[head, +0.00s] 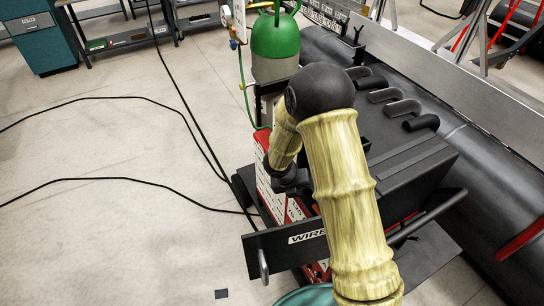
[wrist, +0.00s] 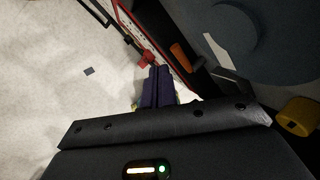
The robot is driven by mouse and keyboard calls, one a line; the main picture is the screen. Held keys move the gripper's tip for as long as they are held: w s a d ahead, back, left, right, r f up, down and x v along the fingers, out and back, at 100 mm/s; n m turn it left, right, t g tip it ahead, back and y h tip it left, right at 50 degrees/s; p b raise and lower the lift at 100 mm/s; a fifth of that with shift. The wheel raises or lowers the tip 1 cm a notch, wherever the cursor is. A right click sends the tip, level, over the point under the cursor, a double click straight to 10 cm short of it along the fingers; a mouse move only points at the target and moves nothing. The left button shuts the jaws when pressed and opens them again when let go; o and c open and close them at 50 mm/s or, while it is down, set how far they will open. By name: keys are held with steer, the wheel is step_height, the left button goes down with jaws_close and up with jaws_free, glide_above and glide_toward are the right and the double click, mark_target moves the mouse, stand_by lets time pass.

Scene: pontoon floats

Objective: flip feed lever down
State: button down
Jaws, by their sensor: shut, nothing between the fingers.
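I cannot tell for sure which part is the feed lever. A small grey handle (head: 263,264) stands at the left end of the black panel (head: 270,246) lettered "WIRE" in the head view. In the wrist view, a small red block (wrist: 147,61) on a dark bar lies just beyond my fingertips, and an orange piece (wrist: 181,55) is to the right of them. My gripper (wrist: 154,72) is shut and empty, its dark fingers together. I cannot tell whether it touches the red block. In the head view my arm hides much of the red-and-white machine (head: 264,180).
A green gas bottle (head: 275,42) stands behind the machine. A large dark cylinder (head: 490,185) and several curved black pipe pieces (head: 402,107) are to the right. Black cables (head: 110,180) cross the open floor at left. A yellow part (wrist: 298,116) shows in the wrist view.

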steer(key=w+a+r, duration=0.4)
steer(key=a+r, duration=0.4)
steer(key=shift+w+r, duration=0.25)
steer(key=shift+r, duration=0.15)
steer(key=shift+a, duration=0.1)
